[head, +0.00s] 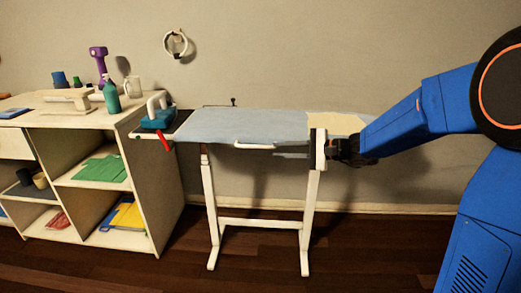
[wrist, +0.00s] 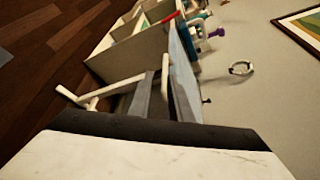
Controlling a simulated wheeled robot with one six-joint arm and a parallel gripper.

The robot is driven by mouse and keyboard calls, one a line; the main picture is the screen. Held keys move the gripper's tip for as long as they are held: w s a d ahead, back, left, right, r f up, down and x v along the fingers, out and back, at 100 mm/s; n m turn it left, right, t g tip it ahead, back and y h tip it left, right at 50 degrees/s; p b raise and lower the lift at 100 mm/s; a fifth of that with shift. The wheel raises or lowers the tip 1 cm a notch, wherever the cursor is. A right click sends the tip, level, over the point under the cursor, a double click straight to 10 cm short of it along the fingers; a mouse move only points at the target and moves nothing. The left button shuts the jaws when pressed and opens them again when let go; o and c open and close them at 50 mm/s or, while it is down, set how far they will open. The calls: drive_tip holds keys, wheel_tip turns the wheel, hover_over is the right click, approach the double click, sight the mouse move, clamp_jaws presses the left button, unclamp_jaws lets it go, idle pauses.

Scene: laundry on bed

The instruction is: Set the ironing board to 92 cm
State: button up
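The ironing board (head: 225,125) stands in the middle of the head view, with a pale blue top and a white leg frame (head: 262,223). A white rail (head: 254,146) runs along its front edge. A white upright piece (head: 318,150) is at its right end. My dark gripper (head: 343,150) is just right of that piece, touching or very close; its fingers are hard to make out. In the wrist view the board top (wrist: 180,75) is seen edge-on, and a large white surface with a dark edge (wrist: 150,155) fills the bottom. A red lever (head: 165,141) hangs at the board's left end.
A blue iron (head: 157,114) rests at the board's left end. A shelf unit (head: 158,190) stands left, with a green bottle (head: 111,95) and folded cloths. A ring (head: 176,44) hangs on the wall. The floor (head: 240,262) in front is clear.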

drive_tip(key=x, duration=0.8)
drive_tip(key=shift+a+f, duration=0.1)
drive_tip(key=shift+a, duration=0.05)
clamp_jaws()
drive_tip(key=shift+w, duration=0.1)
idle(0.6)
idle(0.4)
unclamp_jaws()
